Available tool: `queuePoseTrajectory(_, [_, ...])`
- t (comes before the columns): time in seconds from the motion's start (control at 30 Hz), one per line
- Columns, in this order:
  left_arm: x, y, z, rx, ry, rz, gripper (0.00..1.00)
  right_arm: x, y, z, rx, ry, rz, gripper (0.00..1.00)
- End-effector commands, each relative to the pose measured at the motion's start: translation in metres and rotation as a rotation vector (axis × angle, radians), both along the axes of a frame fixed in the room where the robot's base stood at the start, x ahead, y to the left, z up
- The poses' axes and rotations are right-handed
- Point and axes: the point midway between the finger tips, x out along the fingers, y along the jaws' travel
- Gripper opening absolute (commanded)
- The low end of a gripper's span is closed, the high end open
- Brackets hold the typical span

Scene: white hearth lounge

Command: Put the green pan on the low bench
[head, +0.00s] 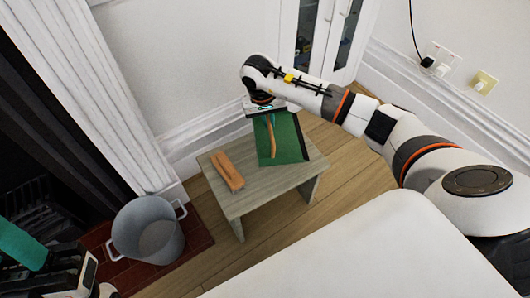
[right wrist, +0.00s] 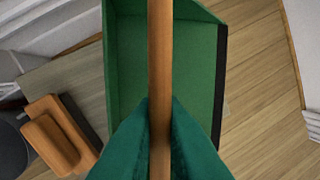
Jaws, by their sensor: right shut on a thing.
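The green pan (head: 284,138) is a dustpan-like tray with a long wooden handle; it also shows in the right wrist view (right wrist: 205,62). My right gripper (head: 268,114) is shut on the wooden handle (right wrist: 160,50), its teal fingers pressed around it. The pan is over the back right part of the low bench (head: 245,199), a grey-brown wooden one. I cannot tell whether the pan touches the bench top. My left gripper (head: 38,240) shows only partly at the lower left edge, and its jaws are unclear.
A brown wooden brush-like block (head: 227,172) lies on the bench's left part. A grey metal bucket (head: 147,229) stands on the brick hearth to the left. A white rounded surface (head: 360,250) fills the front right. The bench's front middle is bare.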

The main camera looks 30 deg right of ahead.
Motion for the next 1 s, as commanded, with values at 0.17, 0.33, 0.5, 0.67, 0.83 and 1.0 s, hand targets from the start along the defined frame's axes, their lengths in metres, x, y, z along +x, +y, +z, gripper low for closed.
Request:
queuePoseTrajectory(0.17, [-0.002, 0.000, -0.015, -0.005, -0.015, -0.001, 0.36, 0.000, 0.001, -0.036, 0.003, 0.001, 0.000, 0.00])
queuePoseTrajectory(0.33, [-0.002, 0.000, -0.019, -0.005, -0.013, -0.001, 0.36, 0.000, 0.000, -0.047, 0.001, -0.001, -0.001, 0.00])
queuePoseTrajectory(0.5, [-0.001, 0.000, -0.028, -0.003, -0.019, 0.000, 0.36, -0.001, 0.001, -0.071, 0.002, 0.001, 0.000, 0.00])
queuePoseTrajectory(0.67, [0.002, -0.001, -0.023, 0.000, -0.038, 0.000, 0.36, 0.000, 0.000, -0.082, 0.001, 0.000, 0.000, 0.00])
queuePoseTrajectory(0.83, [0.002, -0.001, -0.022, 0.000, -0.039, 0.000, 0.36, 0.000, 0.000, -0.080, 0.001, -0.001, 0.000, 0.00])
queuePoseTrajectory(1.0, [0.002, -0.001, -0.024, 0.000, -0.038, 0.000, 0.36, 0.000, 0.000, -0.084, 0.000, -0.001, 0.000, 0.15])
